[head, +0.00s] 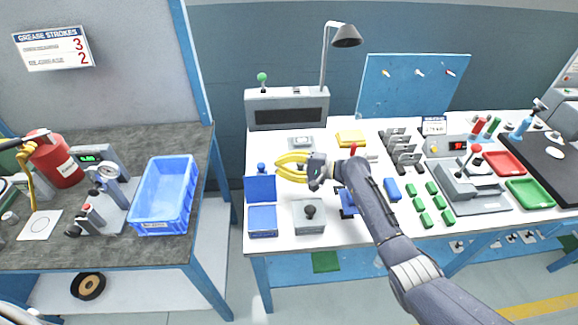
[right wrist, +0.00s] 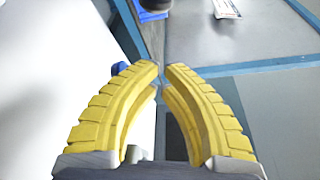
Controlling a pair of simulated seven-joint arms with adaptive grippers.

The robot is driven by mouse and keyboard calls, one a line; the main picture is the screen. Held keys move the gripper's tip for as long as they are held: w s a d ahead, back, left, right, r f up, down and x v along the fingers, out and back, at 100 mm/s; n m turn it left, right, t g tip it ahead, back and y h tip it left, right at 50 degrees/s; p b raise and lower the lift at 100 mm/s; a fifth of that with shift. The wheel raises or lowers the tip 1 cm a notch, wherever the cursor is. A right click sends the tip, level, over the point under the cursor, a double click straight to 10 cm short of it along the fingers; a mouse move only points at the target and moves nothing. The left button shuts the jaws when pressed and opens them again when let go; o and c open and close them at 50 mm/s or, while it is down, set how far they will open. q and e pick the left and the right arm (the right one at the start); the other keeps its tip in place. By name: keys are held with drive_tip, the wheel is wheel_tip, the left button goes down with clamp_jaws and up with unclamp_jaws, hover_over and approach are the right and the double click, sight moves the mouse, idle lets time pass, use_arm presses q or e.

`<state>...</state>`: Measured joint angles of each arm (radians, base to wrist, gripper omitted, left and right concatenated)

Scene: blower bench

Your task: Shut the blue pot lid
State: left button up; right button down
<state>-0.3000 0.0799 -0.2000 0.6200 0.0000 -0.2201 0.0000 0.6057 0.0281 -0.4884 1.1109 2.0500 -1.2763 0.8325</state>
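The blue pot (head: 263,222) is a squarish blue box at the left front of the white bench. Its blue lid (head: 260,189) stands up at the back of the pot, open. A small blue knob (head: 261,168) shows just above the lid's top edge. My right gripper (head: 277,166) has yellow fingers pointing left, just right of the lid and above it, apart from it as far as I can tell. In the right wrist view the fingertips (right wrist: 161,68) are almost together with nothing between them. My left gripper is not in view.
A grey box with a black knob (head: 309,215) stands right of the pot. A yellow block (head: 350,138), a lamp (head: 345,37) and several green blocks (head: 420,204) are on the bench. A gap separates it from the dark table holding a blue bin (head: 164,200).

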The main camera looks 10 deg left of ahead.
sight(261, 186)
drive_tip(key=a, duration=0.5)
drive_tip(key=shift+w+a+f, duration=0.1)
drive_tip(key=shift+w+f, duration=0.05)
drive_tip(key=shift+f, duration=0.15)
drive_tip(key=shift+s+d+r, duration=0.15)
drive_tip(key=shift+s+r, duration=0.05)
drive_tip(key=shift+s, duration=0.4)
drive_tip(key=shift+s+d+r, duration=0.2)
drive_tip(key=shift+s+r, duration=0.05)
drive_tip(key=shift+s, duration=0.3)
drive_tip(key=shift+s+d+r, duration=0.15)
drive_tip(key=shift+s+r, duration=0.05)
drive_tip(key=shift+s, duration=0.4)
drive_tip(key=shift+d, duration=0.15)
